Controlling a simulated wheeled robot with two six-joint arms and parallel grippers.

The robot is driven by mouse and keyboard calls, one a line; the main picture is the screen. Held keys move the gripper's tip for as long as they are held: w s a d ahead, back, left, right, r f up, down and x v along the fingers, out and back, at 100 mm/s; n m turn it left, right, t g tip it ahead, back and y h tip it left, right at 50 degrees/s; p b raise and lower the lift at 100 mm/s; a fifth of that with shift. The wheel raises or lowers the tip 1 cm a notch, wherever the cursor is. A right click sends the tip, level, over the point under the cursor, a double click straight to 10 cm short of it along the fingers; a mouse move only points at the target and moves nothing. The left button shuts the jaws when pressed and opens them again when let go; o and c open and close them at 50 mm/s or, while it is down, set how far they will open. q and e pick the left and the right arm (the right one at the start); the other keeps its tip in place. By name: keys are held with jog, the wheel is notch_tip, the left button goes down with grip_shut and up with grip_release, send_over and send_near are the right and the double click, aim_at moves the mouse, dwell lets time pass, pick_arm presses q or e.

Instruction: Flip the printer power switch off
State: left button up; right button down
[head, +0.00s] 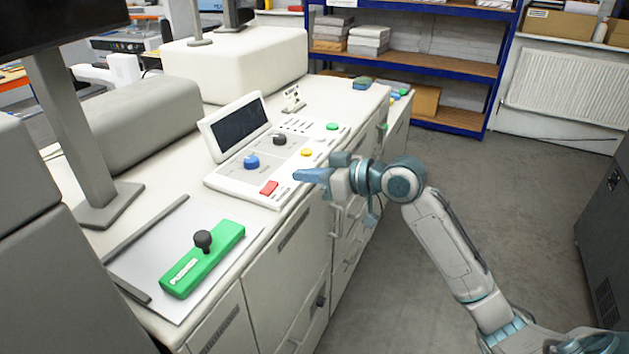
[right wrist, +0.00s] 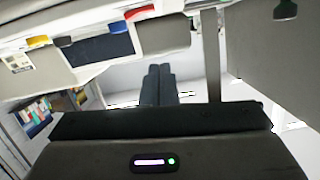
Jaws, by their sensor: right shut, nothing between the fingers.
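The printer's control console (head: 238,178) sits on the long cream cabinet. It carries a red rocker-like button (head: 269,188), a blue knob (head: 251,161), a black knob (head: 279,139), a yellow button (head: 306,152) and a green button (head: 333,126). None is readably labelled as the power switch. My right gripper (head: 298,175) is shut and empty, fingers pointing left, over the console's front edge just right of the red button. Its closed fingers (right wrist: 158,85) also show in the right wrist view, with coloured controls near the top. I cannot tell whether it touches anything. My left gripper is out of view.
A green block with a black knob (head: 203,257) lies on a grey plate nearer me. A small screen (head: 238,126) stands behind the controls. A monitor stand (head: 75,140) rises at left. Cabinet drawers are below the console. The floor (head: 510,215) at right is clear.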

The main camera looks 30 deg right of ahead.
jog(key=shift+v, duration=0.95)
jog(key=shift+s+a, duration=0.15)
